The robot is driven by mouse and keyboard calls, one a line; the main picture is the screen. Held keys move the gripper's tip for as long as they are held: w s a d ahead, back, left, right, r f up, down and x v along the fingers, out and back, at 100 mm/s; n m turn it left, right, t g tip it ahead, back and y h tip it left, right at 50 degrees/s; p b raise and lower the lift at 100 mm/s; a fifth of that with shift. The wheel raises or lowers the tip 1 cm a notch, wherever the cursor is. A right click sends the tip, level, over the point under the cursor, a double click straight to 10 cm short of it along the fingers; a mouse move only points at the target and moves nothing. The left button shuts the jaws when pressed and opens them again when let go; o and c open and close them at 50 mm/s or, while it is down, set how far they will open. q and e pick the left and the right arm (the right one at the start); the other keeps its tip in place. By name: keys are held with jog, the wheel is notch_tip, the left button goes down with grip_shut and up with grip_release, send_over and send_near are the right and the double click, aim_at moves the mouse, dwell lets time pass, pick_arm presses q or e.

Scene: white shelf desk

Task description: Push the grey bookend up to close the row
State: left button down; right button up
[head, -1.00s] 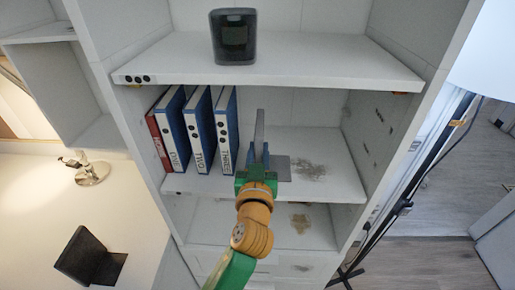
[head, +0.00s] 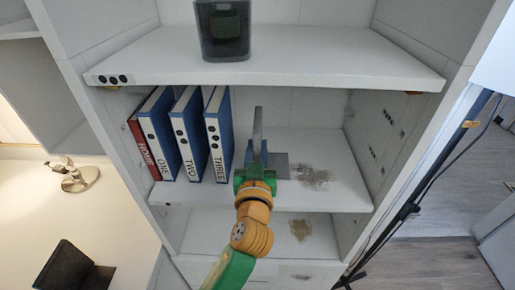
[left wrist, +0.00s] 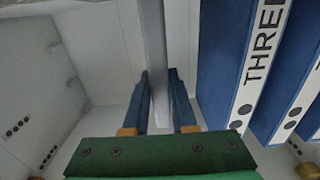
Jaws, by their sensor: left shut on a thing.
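The grey bookend (head: 258,124) stands upright on the middle shelf, its flat base (head: 281,164) reaching to the right. My left gripper (head: 257,147) is shut on its upright plate. The left wrist view shows the plate (left wrist: 152,45) between the blue fingers (left wrist: 159,78). To its left stands a row: a red book marked HOME (head: 143,145) and white-and-blue binders ONE (head: 157,140), TWO (head: 188,140) and THREE (head: 216,140). A gap separates binder THREE from the bookend. Binder THREE also shows in the left wrist view (left wrist: 258,60). My right gripper is not in view.
The shelf board above (head: 290,58) carries a dark device (head: 223,30). A desk (head: 60,215) with a dark stand (head: 72,272) lies to the left.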

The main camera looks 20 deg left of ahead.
pick_arm(q)
jog(key=shift+w+a, duration=0.1)
jog(key=c, duration=0.6)
grip_release()
jog(key=shift+w+a+f, duration=0.2)
jog(key=shift+w, duration=0.05)
jog(key=shift+c, duration=0.2)
jog(key=shift+s+d+r, duration=0.1)
jog(key=shift+s, duration=0.05)
jog(key=b+v, duration=0.1)
jog(key=v, duration=0.5)
jog(key=shift+s+d, duration=0.1)
jog(key=shift+s, duration=0.2)
jog(key=shift+s+d+r, duration=0.1)
jog(key=shift+s, duration=0.25)
jog(key=shift+w, duration=0.15)
